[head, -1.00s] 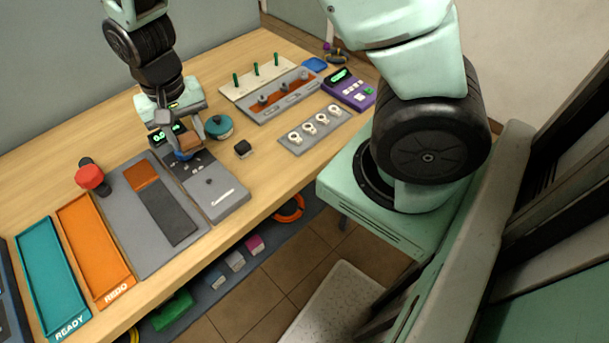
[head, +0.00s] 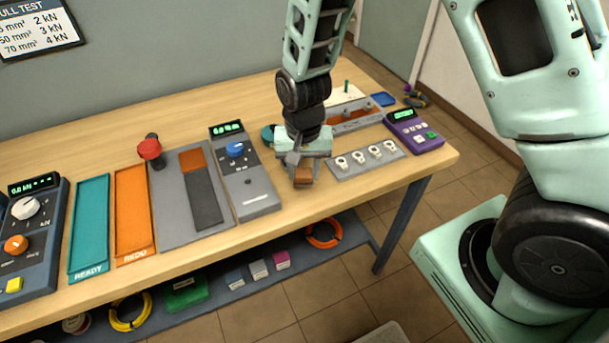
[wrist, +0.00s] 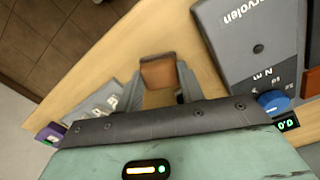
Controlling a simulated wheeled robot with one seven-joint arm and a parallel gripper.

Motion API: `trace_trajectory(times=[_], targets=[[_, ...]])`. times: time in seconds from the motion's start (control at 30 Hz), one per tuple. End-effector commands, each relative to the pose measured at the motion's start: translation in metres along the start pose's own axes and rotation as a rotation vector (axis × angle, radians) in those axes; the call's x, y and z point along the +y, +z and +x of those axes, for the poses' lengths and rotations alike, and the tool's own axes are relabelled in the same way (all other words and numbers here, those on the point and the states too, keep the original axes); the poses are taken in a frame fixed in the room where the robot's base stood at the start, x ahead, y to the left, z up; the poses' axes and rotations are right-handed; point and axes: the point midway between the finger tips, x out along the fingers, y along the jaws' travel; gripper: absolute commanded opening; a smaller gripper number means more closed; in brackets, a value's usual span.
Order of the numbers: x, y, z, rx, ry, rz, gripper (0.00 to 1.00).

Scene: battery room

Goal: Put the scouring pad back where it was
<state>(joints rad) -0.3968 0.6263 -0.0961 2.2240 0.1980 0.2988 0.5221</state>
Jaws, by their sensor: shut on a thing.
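The scouring pad, a small brown block (head: 303,175), is held in my gripper (head: 302,172). In the wrist view the pad (wrist: 158,72) sits between the two grey fingers (wrist: 160,85), which are shut on it. In the head view the pad is just above the wooden table near its front edge, between the grey tester with a blue knob (head: 244,175) and the plate of pale ring lugs (head: 366,160). I cannot tell whether it touches the table. The small black block seen earlier on this part of the table is hidden now.
Left are a grey board (head: 170,212) with a brown patch and dark strip, a red-topped knob (head: 150,149), and orange (head: 133,240) and teal (head: 90,250) trays. A teal round object (head: 268,134) is behind my gripper. A purple meter (head: 414,130) stands at right.

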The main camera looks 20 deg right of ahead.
Motion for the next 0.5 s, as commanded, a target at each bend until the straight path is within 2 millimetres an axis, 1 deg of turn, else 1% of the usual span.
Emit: trace_trajectory(times=[0.03,0.1,0.2,0.5], targets=[[0.001,0.001,0.009,-0.004,0.003,0.001,0.17],[0.001,0.000,0.018,-0.004,0.003,0.002,0.17],[0.000,0.000,0.025,-0.002,0.001,0.001,0.17],[0.000,0.000,0.027,0.000,0.000,0.001,0.17]])
